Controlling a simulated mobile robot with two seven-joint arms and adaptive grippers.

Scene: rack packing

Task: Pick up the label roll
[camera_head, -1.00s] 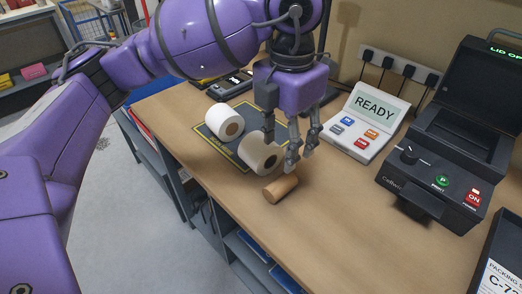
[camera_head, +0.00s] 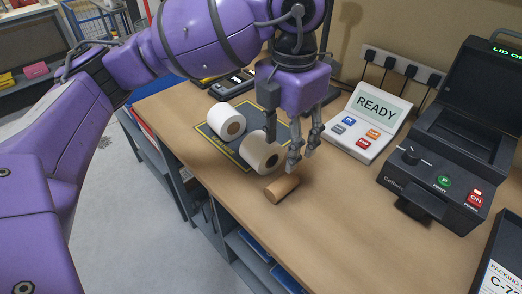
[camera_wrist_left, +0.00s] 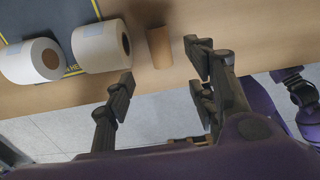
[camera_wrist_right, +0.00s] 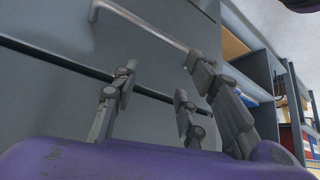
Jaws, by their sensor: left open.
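Two white label rolls with brown cores lie on their sides on a dark, yellow-edged mat (camera_head: 205,130) in the head view. One white roll (camera_head: 227,120) is farther back and left; the other white roll (camera_head: 259,157) is nearer, beside my left gripper. A bare brown cardboard tube (camera_head: 281,188) lies on the wood just in front of it. In the left wrist view the near roll (camera_wrist_left: 97,45) and tube (camera_wrist_left: 159,47) lie beyond the fingers. My right gripper (camera_wrist_right: 155,90) is open and empty.
A device with a READY screen (camera_head: 372,110) and a black printer (camera_head: 440,175) with raised lid stand to the right. A grey drawer front with a metal handle (camera_wrist_right: 150,32) is close to my right gripper.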

